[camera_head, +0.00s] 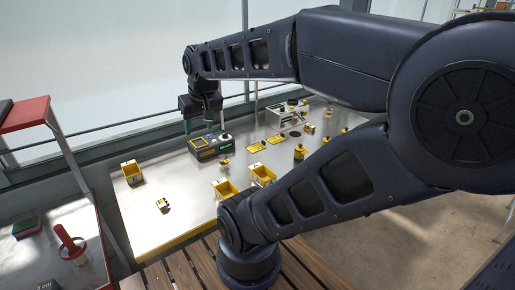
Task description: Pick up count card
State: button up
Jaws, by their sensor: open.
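My gripper (198,121) hangs open and empty, pointing down over the back of the white table (185,228), behind or above a dark device (208,146) with yellow and green panels. The exact gap below it is hard to judge. Two flat yellow cards lie on the table to the right of the device: a nearer card (256,147) and a farther card (277,139). Their print is too small to read, so I cannot tell which is the count card. My gripper is left of both cards and apart from them.
Yellow bins stand at the left (131,172), centre (223,187) and right (262,173). A small yellow-and-white block (162,205) lies on the front left. A white box (285,117) stands at the back. My arm hides part of the table's right side. Clear surface lies around the block.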

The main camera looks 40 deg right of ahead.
jog(key=w+d+f+m+g+y, duration=0.1)
jog(key=w+d+f+m, duration=0.15)
jog(key=w, duration=0.45)
jog(key=w+d+f+m+y, duration=0.1)
jog(key=w+d+m, duration=0.1)
jog(key=w+d, duration=0.3)
jog(key=m+g+h, duration=0.4)
jog(key=m+h, duration=0.2)
jog(key=m, duration=0.7)
send_near(263, 141)
jog(key=shift+x, duration=4.3)
jog(key=shift+h, duration=0.3)
jog(key=c, duration=1.1)
jog(key=shift+r, duration=0.15)
